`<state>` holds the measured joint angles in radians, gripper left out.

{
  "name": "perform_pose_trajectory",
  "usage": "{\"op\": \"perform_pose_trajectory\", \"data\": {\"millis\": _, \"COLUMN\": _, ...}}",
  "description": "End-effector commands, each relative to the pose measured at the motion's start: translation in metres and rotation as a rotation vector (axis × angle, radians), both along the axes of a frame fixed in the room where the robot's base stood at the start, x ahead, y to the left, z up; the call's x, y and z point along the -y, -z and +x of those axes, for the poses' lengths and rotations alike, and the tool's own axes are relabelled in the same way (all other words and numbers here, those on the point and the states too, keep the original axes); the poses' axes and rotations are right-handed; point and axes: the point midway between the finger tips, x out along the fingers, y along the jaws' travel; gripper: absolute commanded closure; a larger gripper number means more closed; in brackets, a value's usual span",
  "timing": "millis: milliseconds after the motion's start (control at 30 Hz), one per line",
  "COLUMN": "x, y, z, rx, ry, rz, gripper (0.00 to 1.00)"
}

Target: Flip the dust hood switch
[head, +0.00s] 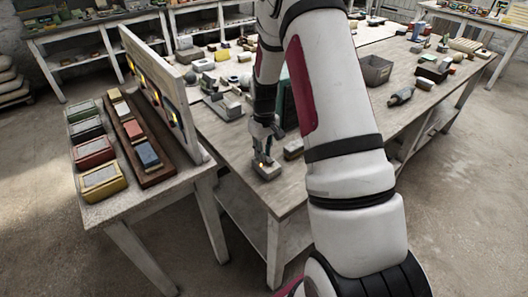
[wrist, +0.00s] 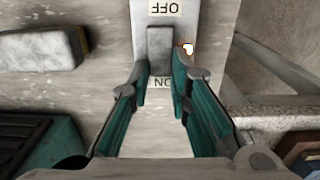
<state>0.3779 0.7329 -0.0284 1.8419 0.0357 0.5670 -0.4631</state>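The dust hood switch (head: 267,171) is a small pale box on the near edge of the long workbench, with an orange glow on it. In the wrist view, its grey lever (wrist: 160,48) lies between an upside-down OFF label (wrist: 165,8) and a partly hidden ON label (wrist: 162,83). A bright lamp (wrist: 187,48) glows beside the lever. My gripper (head: 263,148) is above the switch, pointing down. In the wrist view, its teal-padded fingers (wrist: 160,72) are open, with their tips on either side of the lever's lower end. I cannot tell whether they touch it.
A pale, dark-edged block (wrist: 42,48) lies beside the switch. A side table (head: 150,190) at left holds several coloured boxes and an upright panel (head: 165,90). A grey bin (head: 376,70) and several small items stand on the workbench (head: 345,105). Floor shows at right.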

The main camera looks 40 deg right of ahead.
Motion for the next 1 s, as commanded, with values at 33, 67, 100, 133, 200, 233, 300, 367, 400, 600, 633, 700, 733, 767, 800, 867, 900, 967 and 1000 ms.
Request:
{"op": "perform_pose_trajectory", "data": {"millis": 33, "x": 0.0, "y": 0.0, "z": 0.0, "rx": 0.0, "ry": 0.0, "rz": 0.0, "gripper": 1.0}}
{"op": "perform_pose_trajectory", "data": {"millis": 67, "x": 0.0, "y": 0.0, "z": 0.0, "rx": 0.0, "ry": 0.0, "rz": 0.0, "gripper": 1.0}}
{"op": "perform_pose_trajectory", "data": {"millis": 100, "x": 0.0, "y": 0.0, "z": 0.0, "rx": 0.003, "ry": 0.0, "rz": 0.0, "gripper": 1.0}}
{"op": "perform_pose_trajectory", "data": {"millis": 133, "x": 0.0, "y": 0.0, "z": -0.001, "rx": 0.007, "ry": 0.0, "rz": 0.001, "gripper": 1.0}}
{"op": "perform_pose_trajectory", "data": {"millis": 200, "x": 0.0, "y": -0.001, "z": -0.003, "rx": 0.027, "ry": 0.001, "rz": 0.004, "gripper": 1.0}}
{"op": "perform_pose_trajectory", "data": {"millis": 233, "x": 0.0, "y": -0.002, "z": -0.003, "rx": 0.041, "ry": 0.0, "rz": 0.005, "gripper": 1.0}}
{"op": "perform_pose_trajectory", "data": {"millis": 300, "x": 0.0, "y": -0.003, "z": -0.006, "rx": 0.082, "ry": 0.002, "rz": 0.007, "gripper": 1.0}}
{"op": "perform_pose_trajectory", "data": {"millis": 367, "x": 0.001, "y": -0.004, "z": -0.008, "rx": 0.123, "ry": 0.002, "rz": 0.008, "gripper": 1.0}}
{"op": "perform_pose_trajectory", "data": {"millis": 400, "x": 0.0, "y": -0.004, "z": -0.009, "rx": 0.15, "ry": 0.001, "rz": 0.01, "gripper": 1.0}}
{"op": "perform_pose_trajectory", "data": {"millis": 600, "x": 0.001, "y": -0.005, "z": -0.014, "rx": 0.285, "ry": 0.002, "rz": 0.014, "gripper": 1.0}}
{"op": "perform_pose_trajectory", "data": {"millis": 633, "x": 0.0, "y": -0.005, "z": -0.015, "rx": 0.303, "ry": 0.001, "rz": 0.015, "gripper": 1.0}}
{"op": "perform_pose_trajectory", "data": {"millis": 700, "x": 0.0, "y": -0.005, "z": -0.015, "rx": 0.339, "ry": 0.0, "rz": 0.016, "gripper": 1.0}}
{"op": "perform_pose_trajectory", "data": {"millis": 733, "x": 0.001, "y": -0.005, "z": -0.015, "rx": 0.353, "ry": 0.0, "rz": 0.015, "gripper": 1.0}}
{"op": "perform_pose_trajectory", "data": {"millis": 767, "x": 0.0, "y": -0.005, "z": -0.015, "rx": 0.364, "ry": 0.0, "rz": 0.015, "gripper": 1.0}}
{"op": "perform_pose_trajectory", "data": {"millis": 800, "x": 0.0, "y": -0.005, "z": -0.015, "rx": 0.376, "ry": -0.001, "rz": 0.016, "gripper": 1.0}}
{"op": "perform_pose_trajectory", "data": {"millis": 867, "x": 0.0, "y": -0.005, "z": -0.014, "rx": 0.389, "ry": -0.001, "rz": 0.015, "gripper": 1.0}}
{"op": "perform_pose_trajectory", "data": {"millis": 900, "x": 0.0, "y": -0.005, "z": -0.014, "rx": 0.395, "ry": -0.001, "rz": 0.014, "gripper": 1.0}}
{"op": "perform_pose_trajectory", "data": {"millis": 967, "x": 0.0, "y": -0.005, "z": -0.013, "rx": 0.398, "ry": -0.001, "rz": 0.015, "gripper": 1.0}}
{"op": "perform_pose_trajectory", "data": {"millis": 1000, "x": 0.0, "y": -0.005, "z": -0.013, "rx": 0.398, "ry": -0.001, "rz": 0.015, "gripper": 1.0}}
